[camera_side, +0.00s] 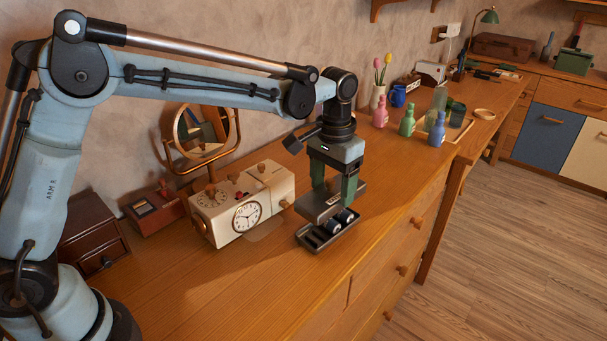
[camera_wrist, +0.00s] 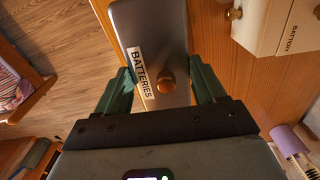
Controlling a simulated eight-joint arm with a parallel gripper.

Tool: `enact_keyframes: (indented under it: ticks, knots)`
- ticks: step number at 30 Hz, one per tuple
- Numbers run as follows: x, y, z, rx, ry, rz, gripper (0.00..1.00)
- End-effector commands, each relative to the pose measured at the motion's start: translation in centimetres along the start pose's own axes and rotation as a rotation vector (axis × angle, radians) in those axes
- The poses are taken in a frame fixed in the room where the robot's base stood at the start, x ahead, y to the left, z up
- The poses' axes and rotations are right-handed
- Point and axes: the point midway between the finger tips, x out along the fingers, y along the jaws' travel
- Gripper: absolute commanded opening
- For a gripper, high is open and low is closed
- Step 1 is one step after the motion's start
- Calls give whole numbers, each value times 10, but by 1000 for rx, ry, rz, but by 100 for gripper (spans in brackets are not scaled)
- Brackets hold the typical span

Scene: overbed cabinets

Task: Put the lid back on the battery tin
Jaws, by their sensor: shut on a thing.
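My gripper (camera_side: 337,196) has green fingers and is shut on the lid, gripping its two long edges. The lid (camera_side: 322,206) is a dark grey plate held roughly level above the tin. In the wrist view the lid (camera_wrist: 152,30) shows a white BATTERIES label and a round wooden knob between my fingers (camera_wrist: 165,85). The battery tin (camera_side: 313,238) is a dark open tray on the wooden top, below and slightly toward the camera from the lid. Dark batteries with pale ends (camera_side: 342,219) lie in its right part; the left part looks empty. The wrist view hides the tin behind the lid.
A cream clock box (camera_side: 262,197) stands close left of the tin; its BATTERY lettering shows in the wrist view (camera_wrist: 298,38). A round mirror (camera_side: 204,130) and a red box (camera_side: 155,207) stand behind. Colored bottles (camera_side: 407,122) are farther right. The front counter is clear.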

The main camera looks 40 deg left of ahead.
Motion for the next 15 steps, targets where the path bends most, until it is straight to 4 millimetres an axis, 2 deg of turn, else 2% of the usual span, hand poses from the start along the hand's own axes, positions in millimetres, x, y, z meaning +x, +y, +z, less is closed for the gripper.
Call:
enact_keyframes:
  ticks: [8, 15]
  knots:
    - [11, -8, -7, 4, 0, 0, 39]
    - [31, -7, -7, 3, 0, 0, 39]
